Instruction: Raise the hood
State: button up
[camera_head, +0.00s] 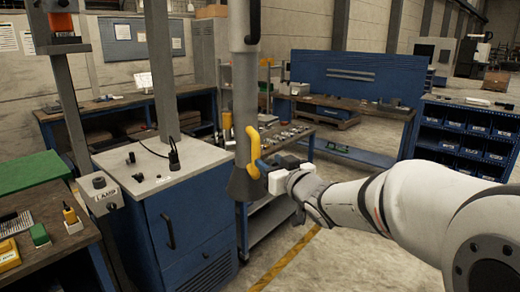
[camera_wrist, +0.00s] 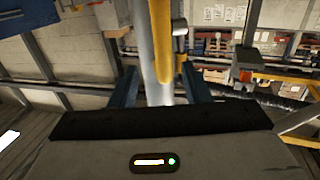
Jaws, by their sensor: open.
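The hood (camera_head: 243,184) is a dark grey cone at the lower end of a grey upright duct (camera_head: 245,85), left of centre in the head view. A yellow curved handle (camera_head: 253,148) is fixed on its right side. My gripper (camera_head: 264,166) reaches in from the right, close to the lower part of the handle. In the wrist view my gripper (camera_wrist: 162,92) is open, with a dark blue finger on each side. The yellow handle (camera_wrist: 162,48) and the pale duct (camera_wrist: 144,40) show between the fingers. I cannot tell whether the fingers touch the handle.
A blue cabinet with a grey top (camera_head: 160,170) stands just left of the hood. A bench with small parts (camera_head: 285,138) stands behind it. A blue bin rack (camera_head: 465,135) is at the right. The floor in front, with a yellow line (camera_head: 285,260), is clear.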

aim_at(258, 154)
jog(key=shift+w+a+r+y, duration=0.15)
jog(key=shift+w+a+y, duration=0.05)
jog(key=shift+a+y, duration=0.2)
jog(key=p+x, duration=0.1)
jog(key=x, duration=0.6)
jog(key=shift+w+p, duration=0.15)
jog(key=shift+p, duration=0.2)
jog(key=shift+c, duration=0.4)
grip_shut()
